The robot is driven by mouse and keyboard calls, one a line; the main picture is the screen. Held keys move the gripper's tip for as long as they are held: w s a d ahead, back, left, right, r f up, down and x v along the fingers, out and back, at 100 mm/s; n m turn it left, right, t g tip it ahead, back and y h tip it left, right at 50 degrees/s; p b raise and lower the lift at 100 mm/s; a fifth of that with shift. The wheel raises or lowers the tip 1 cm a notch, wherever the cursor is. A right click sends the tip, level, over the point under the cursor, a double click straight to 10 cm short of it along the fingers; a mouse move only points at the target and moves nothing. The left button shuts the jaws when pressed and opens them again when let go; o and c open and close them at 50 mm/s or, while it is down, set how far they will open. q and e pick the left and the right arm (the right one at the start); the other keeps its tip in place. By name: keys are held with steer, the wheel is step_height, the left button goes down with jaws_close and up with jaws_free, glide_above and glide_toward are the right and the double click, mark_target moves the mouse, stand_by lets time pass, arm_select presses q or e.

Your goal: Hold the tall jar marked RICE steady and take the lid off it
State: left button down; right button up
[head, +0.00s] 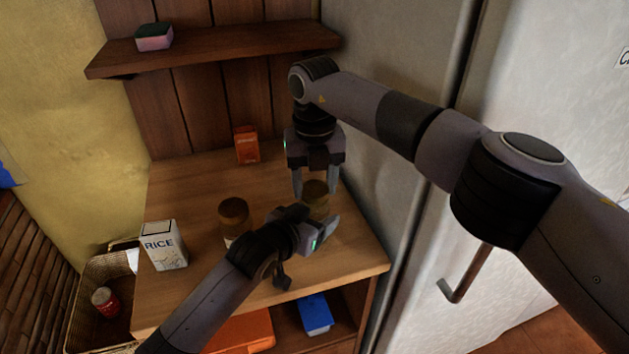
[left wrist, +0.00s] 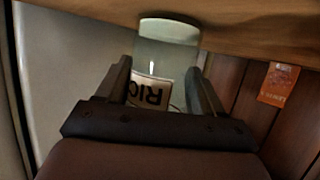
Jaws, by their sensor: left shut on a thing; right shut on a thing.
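The tall jar (left wrist: 168,52) is clear, with a pale label reading "RIC" upside down in the left wrist view. It stands on the wooden counter at the right side. My left gripper (head: 318,220) is shut around the jar's body from the front; its fingers (left wrist: 160,92) flank the label in the left wrist view. A brown lid (head: 316,188) is at the jar's top. My right gripper (head: 314,184) points down from above and is shut on this lid. I cannot tell whether the lid is still seated.
A second brown-lidded jar (head: 234,214) stands left of my left gripper. A white box marked RICE (head: 164,246) is at the counter's left edge. An orange packet (head: 246,146) stands at the back. A shelf (head: 220,48) hangs above; the fridge (head: 400,150) is close on the right.

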mark_target(315, 188)
steer(key=shift+r, duration=0.15)
steer(key=shift+r, duration=0.95)
steer(key=shift+r, duration=2)
arm_select(q)
steer(key=shift+c, duration=0.3)
jaws_free()
steer(key=shift+a, duration=0.1)
